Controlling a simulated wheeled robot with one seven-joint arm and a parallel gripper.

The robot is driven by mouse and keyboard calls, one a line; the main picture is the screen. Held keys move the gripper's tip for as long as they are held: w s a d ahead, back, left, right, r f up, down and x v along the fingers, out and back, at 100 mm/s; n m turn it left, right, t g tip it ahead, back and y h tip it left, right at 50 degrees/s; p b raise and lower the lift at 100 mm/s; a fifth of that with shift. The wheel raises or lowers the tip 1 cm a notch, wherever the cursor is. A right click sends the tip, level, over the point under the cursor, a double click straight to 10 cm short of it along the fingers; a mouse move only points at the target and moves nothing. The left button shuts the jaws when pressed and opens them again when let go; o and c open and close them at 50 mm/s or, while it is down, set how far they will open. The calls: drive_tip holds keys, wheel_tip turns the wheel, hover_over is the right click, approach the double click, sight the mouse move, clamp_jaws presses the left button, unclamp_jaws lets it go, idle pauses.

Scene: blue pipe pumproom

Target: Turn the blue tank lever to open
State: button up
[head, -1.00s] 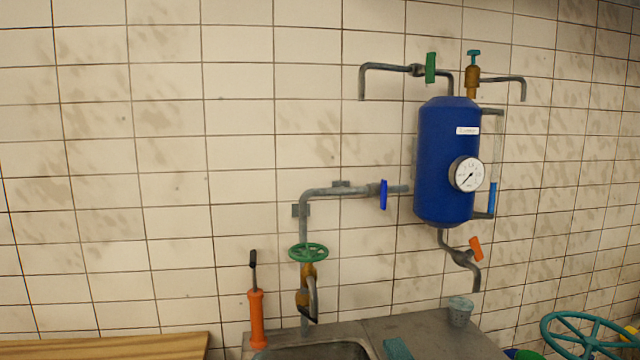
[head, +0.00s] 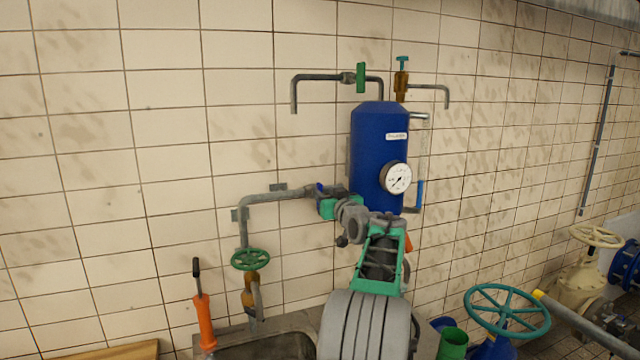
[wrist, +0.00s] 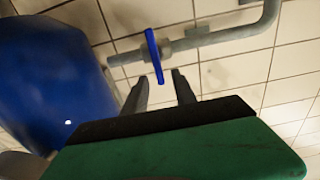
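The blue tank lever (wrist: 154,55) sits on the grey pipe (wrist: 215,37) beside the blue tank (wrist: 55,80) in the wrist view. In the head view only a small bit of the lever (head: 320,187) shows beside my gripper (head: 322,205); the rest is hidden. In the wrist view my gripper (wrist: 160,84) is open, its two dark fingers apart. The lever's lower end lies at or just beyond the gap between the fingertips. I cannot tell whether they touch it. The blue tank also shows in the head view (head: 372,140), with a white gauge (head: 397,178).
A green lever (head: 361,77) and pipes are above the tank. A green handwheel (head: 250,259) and an orange pump (head: 205,322) are at lower left, near the sink (head: 275,345). A teal handwheel (head: 507,311) is at lower right. The tiled wall is close behind.

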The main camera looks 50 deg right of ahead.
sight(322, 190)
drive_tip(key=p+x, duration=0.2)
drive_tip(key=x, duration=0.2)
drive_tip(key=shift+w+d, duration=0.2)
drive_tip(key=shift+w, duration=0.1)
drive_tip(key=shift+c, duration=0.2)
clamp_jaws()
